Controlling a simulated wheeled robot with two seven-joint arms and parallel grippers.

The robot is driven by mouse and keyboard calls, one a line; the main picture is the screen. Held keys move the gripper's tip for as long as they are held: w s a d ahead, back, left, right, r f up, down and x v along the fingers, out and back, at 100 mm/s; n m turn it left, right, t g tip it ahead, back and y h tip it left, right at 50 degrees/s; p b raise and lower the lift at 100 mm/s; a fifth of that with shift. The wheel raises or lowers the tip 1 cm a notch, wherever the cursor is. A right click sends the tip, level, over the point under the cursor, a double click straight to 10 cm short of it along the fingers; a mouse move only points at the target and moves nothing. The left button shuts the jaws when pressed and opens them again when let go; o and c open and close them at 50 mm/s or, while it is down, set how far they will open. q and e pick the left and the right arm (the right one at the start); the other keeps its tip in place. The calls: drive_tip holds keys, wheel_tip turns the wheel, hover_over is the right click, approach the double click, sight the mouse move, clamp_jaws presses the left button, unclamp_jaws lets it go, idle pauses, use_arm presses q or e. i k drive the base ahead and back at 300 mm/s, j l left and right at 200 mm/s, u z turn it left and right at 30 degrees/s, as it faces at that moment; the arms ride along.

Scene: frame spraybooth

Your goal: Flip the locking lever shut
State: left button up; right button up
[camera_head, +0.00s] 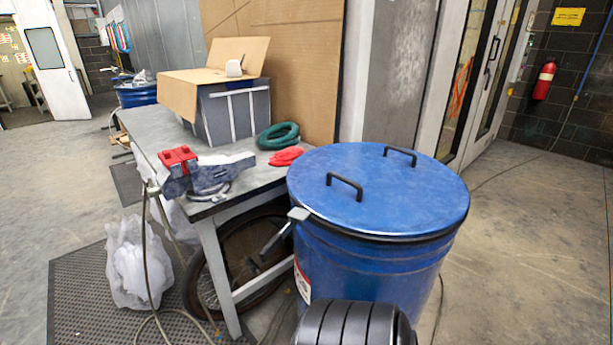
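The blue drum (370,265) stands upright at the centre right, with a blue lid (400,190) on top that has two black handles. A dark band runs around the lid's edge. The locking lever (277,238) sits at the left of the drum's rim. It has a grey block (298,214) at its upper end and a dark bar slanting down and left, away from the drum wall. Neither of my grippers can be made out in the view. The lower front of the drum is partly hidden at the bottom edge.
A workbench (150,131) stands left of the drum, its near corner close to the lever. It bears a red-and-grey vise (205,172), red gloves (286,156), a green hose coil (279,136) and a box. A wheel (205,285) leans underneath. Floor to the right is clear.

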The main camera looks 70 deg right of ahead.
sight(297, 215)
drive_tip(key=i+z, duration=0.15)
drive_tip(key=z, duration=0.3)
drive_tip(key=i+z, duration=0.2)
drive_tip(key=z, duration=0.25)
drive_tip(key=i+z, duration=0.15)
drive_tip(key=z, duration=0.3)
drive_tip(key=i+j+z, duration=0.15)
drive_tip(key=z, duration=0.3)
drive_tip(key=i+j+z, duration=0.1)
drive_tip(key=j+z, duration=0.15)
drive_tip(key=z, duration=0.2)
drive_tip(key=i+j+z, duration=0.1)
drive_tip(key=z, duration=0.35)
drive_tip(key=j+z, duration=0.45)
drive_tip(key=i+l, duration=0.05)
drive_tip(key=l, duration=0.05)
